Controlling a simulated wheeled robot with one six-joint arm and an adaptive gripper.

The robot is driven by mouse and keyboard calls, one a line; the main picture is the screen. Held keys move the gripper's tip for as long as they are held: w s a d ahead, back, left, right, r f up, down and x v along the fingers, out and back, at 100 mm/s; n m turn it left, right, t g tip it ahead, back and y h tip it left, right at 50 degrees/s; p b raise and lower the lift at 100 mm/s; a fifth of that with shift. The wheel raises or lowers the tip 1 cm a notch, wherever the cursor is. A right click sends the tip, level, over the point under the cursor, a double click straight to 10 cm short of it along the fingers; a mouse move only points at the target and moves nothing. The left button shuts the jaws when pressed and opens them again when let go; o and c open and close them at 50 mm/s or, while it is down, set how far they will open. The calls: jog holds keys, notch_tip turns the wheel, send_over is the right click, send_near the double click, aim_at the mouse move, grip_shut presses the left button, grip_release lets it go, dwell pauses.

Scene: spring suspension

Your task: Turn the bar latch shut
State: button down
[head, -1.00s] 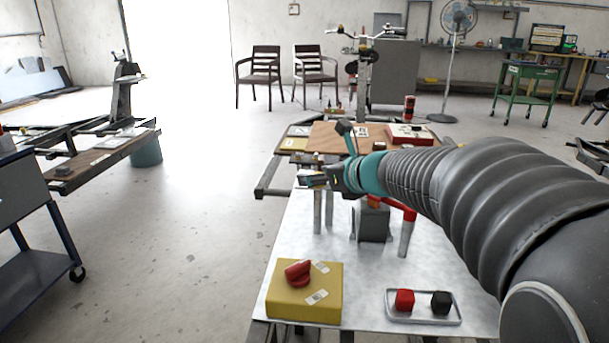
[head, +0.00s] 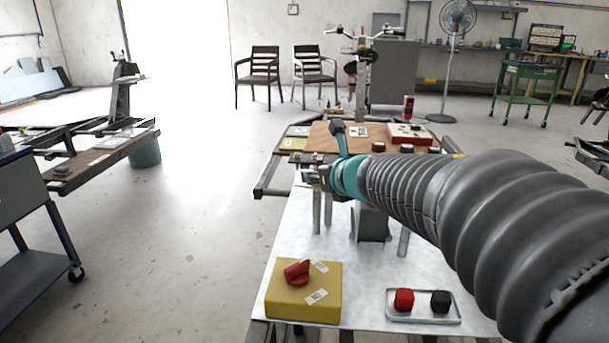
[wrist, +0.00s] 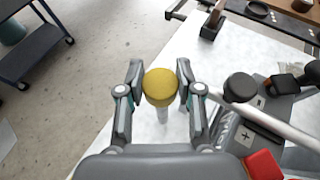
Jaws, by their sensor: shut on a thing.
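In the wrist view my gripper (wrist: 160,74) has its two fingers closed on the sides of a round yellow knob (wrist: 161,90). A pale post (wrist: 162,116) shows below the knob. In the head view my gripper (head: 312,177) is above thin upright metal posts (head: 317,212) on the white table, and the knob is too small to make out there. I cannot tell which part is the latch's bar or how it is turned. A grey block (head: 372,224) stands right of the posts, partly hidden by my arm.
A yellow box (head: 325,300) with a red rotary knob (head: 297,272) sits at the table's front left. A tray (head: 422,320) with a red cube (head: 404,299) and a black cube (head: 440,301) is to its right. In the wrist view a pale rod (wrist: 285,131) runs right of my gripper.

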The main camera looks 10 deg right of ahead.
jog(key=shift+a+m+h, duration=0.1)
jog(key=shift+m+h, duration=1.7)
jog(key=shift+h, duration=0.4)
jog(key=m+h+p, duration=0.1)
jog(key=m+h, duration=0.3)
jog(key=shift+a+g, duration=0.1)
jog(key=shift+g, duration=0.3)
jog(key=m+g+h+p, duration=0.1)
jog(key=m+g+h, duration=0.2)
jog(key=m+h, duration=0.1)
jog(key=shift+m+h, duration=0.3)
jog(key=shift+h, duration=0.1)
jog(key=shift+m+g+h, duration=1.1)
jog(key=shift+m+g, duration=0.5)
jog(key=c, duration=0.7)
grip_release()
jog(key=shift+d, duration=0.2)
jog(key=shift+c, duration=0.2)
